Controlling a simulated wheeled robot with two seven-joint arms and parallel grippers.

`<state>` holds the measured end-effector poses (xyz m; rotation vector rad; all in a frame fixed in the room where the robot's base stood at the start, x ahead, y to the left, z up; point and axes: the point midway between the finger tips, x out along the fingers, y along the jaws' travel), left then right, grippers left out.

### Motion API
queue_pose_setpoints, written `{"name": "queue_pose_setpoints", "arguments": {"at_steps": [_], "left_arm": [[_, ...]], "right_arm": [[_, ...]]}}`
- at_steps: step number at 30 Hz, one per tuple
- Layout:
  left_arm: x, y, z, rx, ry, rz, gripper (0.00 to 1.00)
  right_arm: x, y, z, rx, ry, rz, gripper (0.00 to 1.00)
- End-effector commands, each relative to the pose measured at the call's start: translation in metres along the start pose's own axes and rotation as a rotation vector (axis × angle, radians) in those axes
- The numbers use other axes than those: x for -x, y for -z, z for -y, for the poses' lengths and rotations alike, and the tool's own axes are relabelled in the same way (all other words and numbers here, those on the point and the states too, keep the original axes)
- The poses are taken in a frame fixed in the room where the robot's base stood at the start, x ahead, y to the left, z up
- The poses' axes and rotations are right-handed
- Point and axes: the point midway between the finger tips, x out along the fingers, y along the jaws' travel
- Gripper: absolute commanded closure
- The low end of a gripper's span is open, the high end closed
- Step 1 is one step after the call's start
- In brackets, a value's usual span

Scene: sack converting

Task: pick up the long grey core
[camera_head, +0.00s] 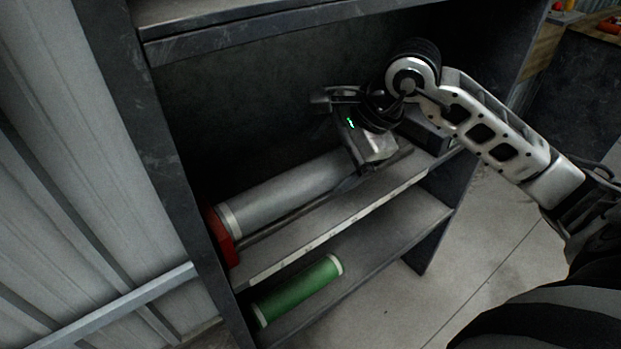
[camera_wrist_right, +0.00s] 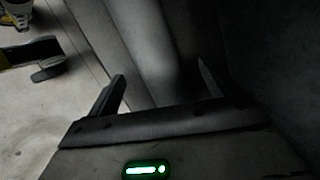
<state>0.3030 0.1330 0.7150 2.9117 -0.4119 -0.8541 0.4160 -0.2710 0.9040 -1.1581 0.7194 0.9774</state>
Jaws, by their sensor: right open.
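The long grey core (camera_head: 290,190) lies on the upper shelf board, running from a red piece at its left end to beneath my right gripper. My right gripper (camera_head: 352,155) is open at the core's right part, its jaws pointing down towards it. In the right wrist view a grey cylindrical surface, likely the core (camera_wrist_right: 140,50), runs away between the two spread fingers (camera_wrist_right: 160,88). Whether a finger touches it cannot be told. The core's right end is hidden behind the gripper. My left gripper is not in view.
The red piece (camera_head: 222,236) stands by the shelf's left upright. A green roll (camera_head: 298,290) lies on the lower shelf. The dark shelf unit (camera_head: 175,130) has a back panel behind the core and a top board above. Concrete floor (camera_head: 480,240) is clear at the right.

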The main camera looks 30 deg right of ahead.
Motion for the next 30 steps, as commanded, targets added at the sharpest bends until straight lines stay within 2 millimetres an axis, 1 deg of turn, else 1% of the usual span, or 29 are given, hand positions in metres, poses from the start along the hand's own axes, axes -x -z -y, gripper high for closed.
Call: {"name": "queue_pose_setpoints", "arguments": {"at_steps": [1, 3, 7, 10, 17, 20, 21, 23, 24, 25, 26, 30], "left_arm": [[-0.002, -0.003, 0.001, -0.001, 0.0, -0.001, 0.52], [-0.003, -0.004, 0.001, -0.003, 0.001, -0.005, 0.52], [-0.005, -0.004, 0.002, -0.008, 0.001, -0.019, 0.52], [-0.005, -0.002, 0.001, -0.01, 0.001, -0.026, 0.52], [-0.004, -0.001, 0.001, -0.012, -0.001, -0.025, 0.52], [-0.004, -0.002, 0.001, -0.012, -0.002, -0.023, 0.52], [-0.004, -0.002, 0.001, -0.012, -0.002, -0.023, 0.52], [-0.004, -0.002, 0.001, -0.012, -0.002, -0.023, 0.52], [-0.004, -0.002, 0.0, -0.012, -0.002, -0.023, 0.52], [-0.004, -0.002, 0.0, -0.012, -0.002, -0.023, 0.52], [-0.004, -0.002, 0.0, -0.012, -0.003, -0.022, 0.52], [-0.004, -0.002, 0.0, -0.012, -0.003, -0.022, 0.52]], "right_arm": [[-0.009, -0.001, -0.005, -0.002, -0.004, 0.003, 0.14], [-0.019, -0.001, -0.009, -0.005, -0.003, 0.003, 0.14], [-0.035, 0.001, -0.015, -0.011, 0.0, -0.001, 0.14], [-0.039, 0.002, -0.016, -0.012, 0.002, -0.003, 0.14], [-0.039, 0.002, -0.016, -0.012, 0.002, -0.004, 0.14], [-0.039, 0.002, -0.016, -0.012, 0.002, -0.004, 0.39], [-0.039, 0.002, -0.016, -0.012, 0.002, -0.004, 0.5], [-0.039, 0.002, -0.016, -0.012, 0.002, -0.004, 0.67], [-0.039, 0.002, -0.016, -0.012, 0.002, -0.004, 0.77], [-0.038, 0.001, -0.015, -0.011, 0.006, -0.003, 0.77], [-0.038, 0.001, -0.015, -0.011, 0.006, -0.003, 0.83], [-0.038, 0.001, -0.015, -0.012, 0.005, -0.003, 0.83]]}}
